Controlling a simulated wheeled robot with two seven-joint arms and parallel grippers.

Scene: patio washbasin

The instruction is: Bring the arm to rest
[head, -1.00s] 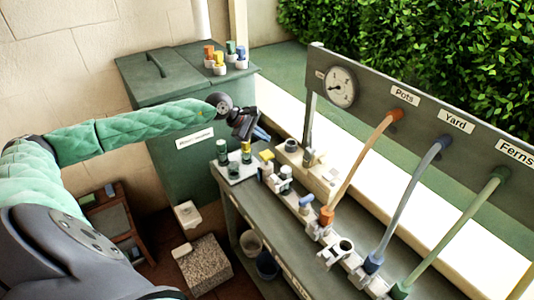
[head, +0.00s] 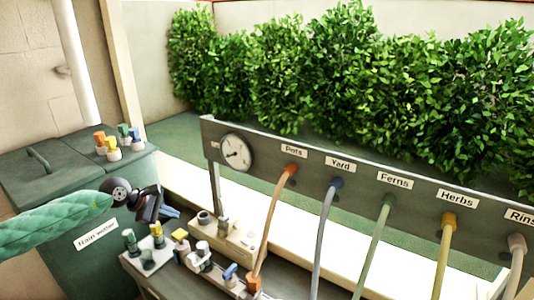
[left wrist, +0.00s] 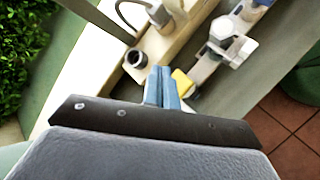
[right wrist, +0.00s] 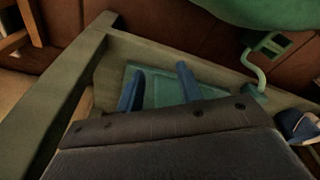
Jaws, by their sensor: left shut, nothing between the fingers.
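My left arm, in a green quilted sleeve (head: 50,228), reaches in from the left in the head view. Its gripper (head: 172,213) is over the left end of the bench, beside the rain water bin. In the left wrist view the blue fingers (left wrist: 163,80) are together with nothing between them, and the bench fittings lie beyond. My right gripper shows only in the right wrist view (right wrist: 157,80). Its blue fingers are apart and empty, over a teal panel or tray (right wrist: 165,88) inside a wooden frame.
The green bin (head: 65,180) carries several coloured connectors (head: 118,145). A hose panel (head: 330,183) with a gauge (head: 236,152) and several hoses stands behind the bench. Valves and fittings (head: 205,258) crowd the bench below my left gripper. A hedge (head: 340,80) is behind.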

